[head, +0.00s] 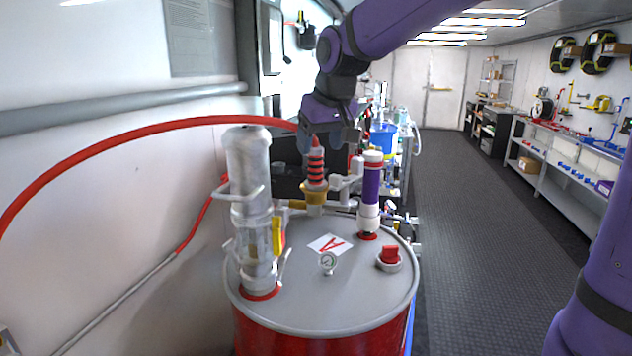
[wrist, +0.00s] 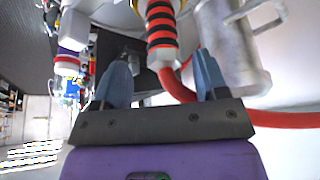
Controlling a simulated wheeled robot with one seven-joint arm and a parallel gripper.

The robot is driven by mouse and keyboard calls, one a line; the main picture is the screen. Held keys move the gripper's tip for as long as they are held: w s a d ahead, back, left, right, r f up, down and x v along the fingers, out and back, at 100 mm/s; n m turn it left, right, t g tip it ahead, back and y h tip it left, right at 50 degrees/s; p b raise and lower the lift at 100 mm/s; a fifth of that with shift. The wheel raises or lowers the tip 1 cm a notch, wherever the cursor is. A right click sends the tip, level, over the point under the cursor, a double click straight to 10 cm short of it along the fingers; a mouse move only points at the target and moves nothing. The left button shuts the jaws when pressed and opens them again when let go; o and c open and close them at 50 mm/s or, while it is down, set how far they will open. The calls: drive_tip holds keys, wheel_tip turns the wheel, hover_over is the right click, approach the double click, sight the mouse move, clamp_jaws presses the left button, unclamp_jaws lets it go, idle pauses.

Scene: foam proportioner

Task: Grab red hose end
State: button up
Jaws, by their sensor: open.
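The red hose (head: 130,138) arches from the left edge over to the top of the drum. Its end (head: 316,168) is a red-and-black striped fitting standing upright on a brass-coloured collar (head: 314,193). My gripper (head: 330,137) is at the top of this fitting and partly hides where the hose joins it. In the wrist view, the two blue-grey fingers (wrist: 163,75) are open, with the hose (wrist: 176,86) showing between them and the striped end (wrist: 161,30) just beyond. I cannot tell whether either finger touches it.
The drum (head: 325,310) carries a clear cylinder with handles (head: 250,200) at left and a purple-and-white tube (head: 371,195) close at right. A wall is at left; the aisle (head: 475,200) is clear.

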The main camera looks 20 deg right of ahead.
sight(314, 160)
drive_tip(key=x, duration=0.5)
drive_tip(key=shift+a, duration=0.2)
